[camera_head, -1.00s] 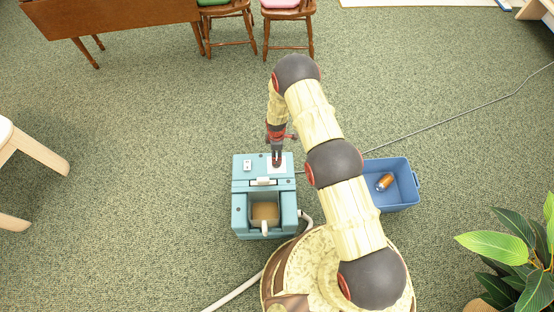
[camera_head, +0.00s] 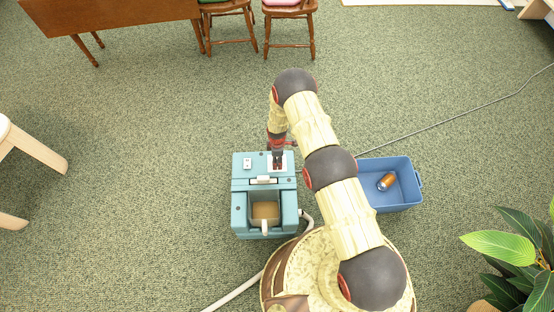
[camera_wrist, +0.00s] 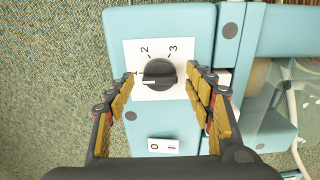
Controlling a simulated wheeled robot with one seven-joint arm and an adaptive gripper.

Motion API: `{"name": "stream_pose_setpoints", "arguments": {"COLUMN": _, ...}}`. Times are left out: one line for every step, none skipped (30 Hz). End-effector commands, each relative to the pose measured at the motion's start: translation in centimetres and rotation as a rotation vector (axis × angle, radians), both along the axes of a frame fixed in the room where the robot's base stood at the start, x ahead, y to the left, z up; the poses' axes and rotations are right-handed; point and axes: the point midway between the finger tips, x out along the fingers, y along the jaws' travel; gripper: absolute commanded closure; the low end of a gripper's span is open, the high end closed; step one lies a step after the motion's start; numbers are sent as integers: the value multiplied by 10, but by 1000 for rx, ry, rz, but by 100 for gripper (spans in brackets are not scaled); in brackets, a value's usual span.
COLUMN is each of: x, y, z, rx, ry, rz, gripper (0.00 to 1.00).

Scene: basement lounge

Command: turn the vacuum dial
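The vacuum is a light-blue boxy machine (camera_head: 240,183) on the carpet. Its black round dial (camera_wrist: 159,74) sits on a white plate (camera_wrist: 186,88) marked 1, 2 and 3. The dial's white mark points left, close to the 1. My gripper (camera_wrist: 161,76) is open, with one finger on each side of the dial and gaps visible between fingers and knob. In the head view my gripper (camera_head: 278,164) is over the white plate and hides the dial.
A 0/1 switch (camera_wrist: 163,146) is on the same top face as the dial. A blue bin (camera_head: 372,197) holding an orange can (camera_head: 386,181) stands right of the vacuum. A hose (camera_head: 238,291) and a grey cord (camera_head: 440,122) lie on the carpet. A leafy plant (camera_head: 510,245) is at lower right.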

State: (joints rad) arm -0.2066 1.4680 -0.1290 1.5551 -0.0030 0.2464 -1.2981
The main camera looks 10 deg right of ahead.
Motion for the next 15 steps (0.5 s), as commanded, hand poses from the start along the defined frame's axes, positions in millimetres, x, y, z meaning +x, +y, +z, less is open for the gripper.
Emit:
{"name": "stream_pose_setpoints", "arguments": {"x": 0, "y": 0, "z": 0, "rx": 0, "ry": 0, "rz": 0, "gripper": 50}}
{"name": "stream_pose_setpoints", "arguments": {"x": 0, "y": 0, "z": 0, "rx": 0, "ry": 0, "rz": 0, "gripper": 52}}
{"name": "stream_pose_setpoints", "arguments": {"x": 0, "y": 0, "z": 0, "rx": 0, "ry": 0, "rz": 0, "gripper": 54}}
{"name": "stream_pose_setpoints", "arguments": {"x": 0, "y": 0, "z": 0, "rx": 0, "ry": 0, "rz": 0, "gripper": 56}}
{"name": "stream_pose_setpoints", "arguments": {"x": 0, "y": 0, "z": 0, "rx": 0, "ry": 0, "rz": 0, "gripper": 57}}
{"name": "stream_pose_setpoints", "arguments": {"x": 0, "y": 0, "z": 0, "rx": 0, "ry": 0, "rz": 0, "gripper": 60}}
{"name": "stream_pose_setpoints", "arguments": {"x": 0, "y": 0, "z": 0, "rx": 0, "ry": 0, "rz": 0, "gripper": 61}}
{"name": "stream_pose_setpoints", "arguments": {"x": 0, "y": 0, "z": 0, "rx": 0, "ry": 0, "rz": 0, "gripper": 63}}
{"name": "stream_pose_setpoints", "arguments": {"x": 0, "y": 0, "z": 0, "rx": 0, "ry": 0, "rz": 0, "gripper": 65}}
{"name": "stream_pose_setpoints", "arguments": {"x": 0, "y": 0, "z": 0, "rx": 0, "ry": 0, "rz": 0, "gripper": 67}}
{"name": "stream_pose_setpoints", "arguments": {"x": 0, "y": 0, "z": 0, "rx": 0, "ry": 0, "rz": 0, "gripper": 69}}
{"name": "stream_pose_setpoints", "arguments": {"x": 0, "y": 0, "z": 0, "rx": 0, "ry": 0, "rz": 0, "gripper": 71}}
{"name": "stream_pose_setpoints", "arguments": {"x": 0, "y": 0, "z": 0, "rx": 0, "ry": 0, "rz": 0, "gripper": 73}}
{"name": "stream_pose_setpoints", "arguments": {"x": 0, "y": 0, "z": 0, "rx": 0, "ry": 1, "rz": 0, "gripper": 74}}
{"name": "stream_pose_setpoints", "arguments": {"x": 0, "y": 0, "z": 0, "rx": 0, "ry": 1, "rz": 0, "gripper": 77}}
